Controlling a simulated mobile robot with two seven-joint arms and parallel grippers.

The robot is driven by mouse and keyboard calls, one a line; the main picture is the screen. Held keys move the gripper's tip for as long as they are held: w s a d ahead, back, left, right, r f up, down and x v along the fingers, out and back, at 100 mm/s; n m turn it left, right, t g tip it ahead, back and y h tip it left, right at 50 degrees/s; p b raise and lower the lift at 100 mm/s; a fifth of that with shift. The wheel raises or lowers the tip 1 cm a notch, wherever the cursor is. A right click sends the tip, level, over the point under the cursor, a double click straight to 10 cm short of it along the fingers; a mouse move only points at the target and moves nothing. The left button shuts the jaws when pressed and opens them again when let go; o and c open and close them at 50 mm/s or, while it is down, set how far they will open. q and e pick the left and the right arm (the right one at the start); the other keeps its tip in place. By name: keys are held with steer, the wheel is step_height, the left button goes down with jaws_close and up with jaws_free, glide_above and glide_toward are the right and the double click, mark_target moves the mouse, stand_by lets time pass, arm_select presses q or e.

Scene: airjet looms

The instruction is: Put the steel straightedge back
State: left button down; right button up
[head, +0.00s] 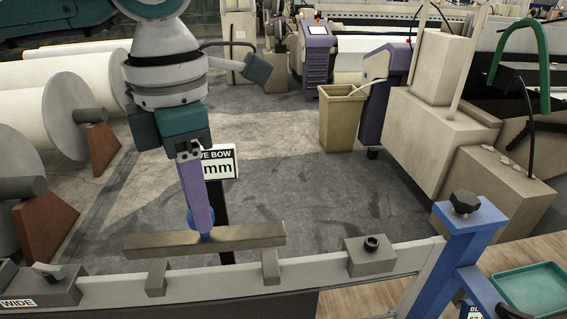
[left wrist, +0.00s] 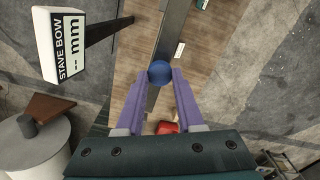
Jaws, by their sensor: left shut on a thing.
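The steel straightedge (head: 245,236) is a long grey-brown bar with a blue ball knob. In the head view it lies nearly level across the front, close over two small brackets (head: 157,277) on the rail. I cannot tell whether it touches them. My left gripper (head: 204,233) points down with purple fingers, shut on the knob. The left wrist view shows the blue knob (left wrist: 160,72) between the fingertips of the left gripper (left wrist: 160,76), with the bar (left wrist: 172,35) beneath. My right gripper is not in view.
The grey rail (head: 318,268) runs along the front, with a block marked WIDE (head: 50,288) at left and a knobbed block (head: 370,256) at right. A STAVE BOW display (head: 220,163) stands behind the straightedge. A blue post (head: 465,225) and green tray (head: 535,290) are at right.

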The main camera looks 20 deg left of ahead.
mark_target(205, 235)
arm_select(q)
step_height(205, 235, down, 5)
steer(key=shift+f+p, duration=0.1)
steer(key=shift+p, duration=0.4)
steer(key=c, duration=0.5)
jaws_free()
steer(key=shift+c, duration=0.2)
